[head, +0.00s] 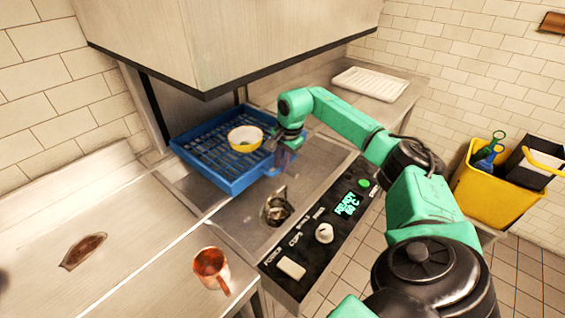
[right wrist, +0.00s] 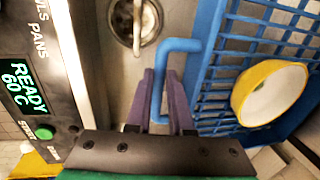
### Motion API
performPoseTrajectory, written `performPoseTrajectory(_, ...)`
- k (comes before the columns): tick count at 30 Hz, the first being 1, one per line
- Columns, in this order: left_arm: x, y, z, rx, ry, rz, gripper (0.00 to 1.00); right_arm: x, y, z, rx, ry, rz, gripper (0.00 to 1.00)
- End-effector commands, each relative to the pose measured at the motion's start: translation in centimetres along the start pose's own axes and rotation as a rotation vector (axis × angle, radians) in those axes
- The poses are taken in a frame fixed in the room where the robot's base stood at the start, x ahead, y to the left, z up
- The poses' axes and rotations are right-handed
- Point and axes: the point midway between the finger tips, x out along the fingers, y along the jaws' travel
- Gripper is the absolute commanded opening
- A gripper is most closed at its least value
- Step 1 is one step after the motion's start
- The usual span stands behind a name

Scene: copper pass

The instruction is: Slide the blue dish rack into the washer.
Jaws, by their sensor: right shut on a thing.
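The blue dish rack (head: 207,172) sits at the washer's opening, beneath the raised steel hood (head: 230,45), with part of it on the steel bed. It holds a yellow bowl with a white inside (head: 245,138). In the right wrist view the rack's grid (right wrist: 238,62) and the bowl (right wrist: 272,93) are at the right. My right gripper (head: 283,158) is at the rack's near right side. Its purple fingers (right wrist: 160,105) are shut on the rack's blue handle (right wrist: 181,45). My left gripper is out of view.
The control panel (head: 320,232) reads READY 60 C and runs along the washer's front. A drain (head: 277,208) lies in the steel bed. A copper mug (head: 211,268) stands on the left counter, near a brown stain. A white tray (head: 372,83) lies beyond; a yellow bin (head: 490,195) stands right.

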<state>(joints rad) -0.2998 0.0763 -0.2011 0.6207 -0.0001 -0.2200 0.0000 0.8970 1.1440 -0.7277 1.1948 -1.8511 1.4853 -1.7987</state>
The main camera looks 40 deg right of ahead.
Motion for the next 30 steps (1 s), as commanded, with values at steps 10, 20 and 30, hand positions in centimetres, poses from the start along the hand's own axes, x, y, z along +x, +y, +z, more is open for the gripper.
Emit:
performPoseTrajectory(10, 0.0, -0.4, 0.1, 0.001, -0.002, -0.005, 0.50, -0.1, -0.1, 0.0, 0.000, 0.000, -0.004, 0.00)
performPoseTrajectory(20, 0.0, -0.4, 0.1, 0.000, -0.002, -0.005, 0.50, 0.0, 0.0, 0.0, -0.001, 0.000, -0.001, 0.50)
performPoseTrajectory(30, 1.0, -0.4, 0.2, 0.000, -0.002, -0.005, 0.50, -3.2, -0.1, 0.0, 0.000, 0.002, -0.006, 0.50)
